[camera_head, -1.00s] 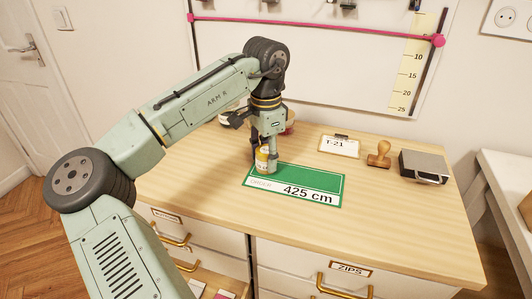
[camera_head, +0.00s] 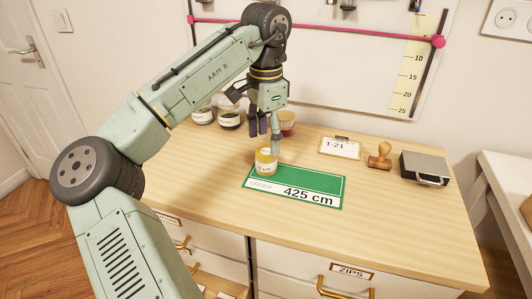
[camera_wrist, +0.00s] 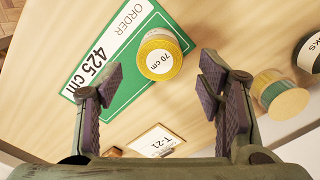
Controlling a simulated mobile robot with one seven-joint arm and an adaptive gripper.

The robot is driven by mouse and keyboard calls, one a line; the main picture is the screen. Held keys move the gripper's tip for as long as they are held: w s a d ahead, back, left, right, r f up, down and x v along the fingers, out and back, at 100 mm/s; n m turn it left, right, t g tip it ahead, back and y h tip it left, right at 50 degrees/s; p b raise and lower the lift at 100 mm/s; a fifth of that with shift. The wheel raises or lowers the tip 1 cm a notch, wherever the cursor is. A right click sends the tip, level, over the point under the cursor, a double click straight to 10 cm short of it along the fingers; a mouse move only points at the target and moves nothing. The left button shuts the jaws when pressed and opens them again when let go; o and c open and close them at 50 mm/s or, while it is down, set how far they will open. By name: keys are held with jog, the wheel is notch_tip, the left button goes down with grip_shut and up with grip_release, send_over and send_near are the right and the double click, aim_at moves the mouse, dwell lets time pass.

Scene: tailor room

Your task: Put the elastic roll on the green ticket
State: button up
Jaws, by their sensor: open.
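The elastic roll (camera_head: 265,161) is a small yellow roll with a white label. It stands upright on the left end of the green ticket (camera_head: 322,181), which reads "425 cm". In the wrist view the roll (camera_wrist: 158,55) shows a "70 cm" label and overlaps the edge of the ticket (camera_wrist: 124,87); part of it may lie past that edge. My gripper (camera_head: 267,142) is open and empty, above and behind the roll. Its two fingers are spread wide in the wrist view (camera_wrist: 160,82), apart from the roll.
Several other rolls, including a dark one (camera_head: 230,120) and a reddish one (camera_head: 287,121), stand at the back left. A T-21 card (camera_head: 340,148), a wooden stamp (camera_head: 379,156) and a grey metal box (camera_head: 424,167) are to the right. The front of the wooden top is clear.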

aim_at(266, 151)
notch_tip(266, 151, up, 6)
jog(key=shift+r, duration=0.15)
